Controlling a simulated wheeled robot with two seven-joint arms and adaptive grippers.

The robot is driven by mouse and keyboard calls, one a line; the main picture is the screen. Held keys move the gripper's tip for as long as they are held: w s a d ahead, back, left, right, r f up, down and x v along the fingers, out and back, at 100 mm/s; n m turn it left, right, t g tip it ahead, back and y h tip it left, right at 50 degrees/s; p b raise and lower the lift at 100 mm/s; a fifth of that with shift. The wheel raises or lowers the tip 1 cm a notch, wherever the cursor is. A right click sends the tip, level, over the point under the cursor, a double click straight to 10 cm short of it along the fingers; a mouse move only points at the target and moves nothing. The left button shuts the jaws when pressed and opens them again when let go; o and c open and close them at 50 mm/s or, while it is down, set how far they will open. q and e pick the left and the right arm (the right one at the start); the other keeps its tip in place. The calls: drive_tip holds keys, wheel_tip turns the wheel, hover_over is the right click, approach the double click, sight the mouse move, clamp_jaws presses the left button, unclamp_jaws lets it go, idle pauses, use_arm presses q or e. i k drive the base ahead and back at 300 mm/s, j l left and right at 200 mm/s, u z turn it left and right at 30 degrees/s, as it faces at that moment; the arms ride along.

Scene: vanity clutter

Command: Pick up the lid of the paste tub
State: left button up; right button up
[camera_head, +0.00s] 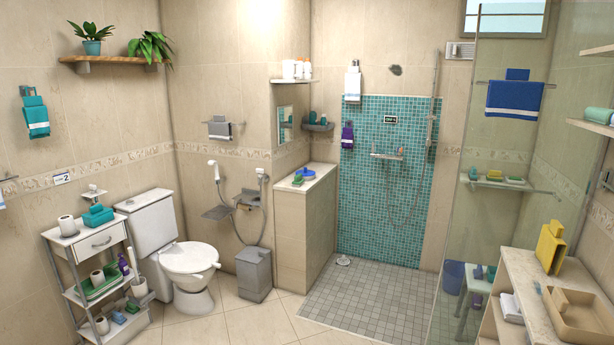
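I cannot make out a paste tub or its lid for certain in the head view. A small blue round item (307,172) lies on top of the tiled half wall, with a small green item (298,180) beside it. They are too small to tell what they are. Neither of my grippers shows in the view.
At the right, a counter (522,268) holds a beige box (580,312) and a yellow towel (550,247). A glass panel (500,150) stands beside the shower. A toilet (185,262), grey bin (254,273) and shelf cart (72,240) stand left. The middle floor is clear.

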sight(305, 171)
drive_tip(key=i, duration=0.85)
drive_tip(key=i+z, duration=0.3)
drive_tip(key=i, duration=1.65)
drive_tip(key=i+j, duration=0.1)
drive_tip(key=i, duration=0.5)
drive_tip(key=i+j, duration=0.1)
drive_tip(key=i, duration=0.55)
drive_tip(key=i+j+z, duration=0.1)
drive_tip(key=i, duration=0.5)
drive_tip(key=i+l, duration=0.1)
drive_tip(key=i, duration=0.25)
drive_tip(key=i+l, duration=0.1)
drive_tip(key=i, duration=0.3)
drive_tip(key=i+u, duration=0.1)
drive_tip(key=u, duration=0.3)
drive_tip(key=i+l+u, duration=0.1)
drive_tip(key=u, duration=0.25)
drive_tip(key=l+u, duration=0.2)
drive_tip(key=u, duration=0.2)
drive_tip(key=i+l+u, duration=0.15)
drive_tip(key=u, duration=0.25)
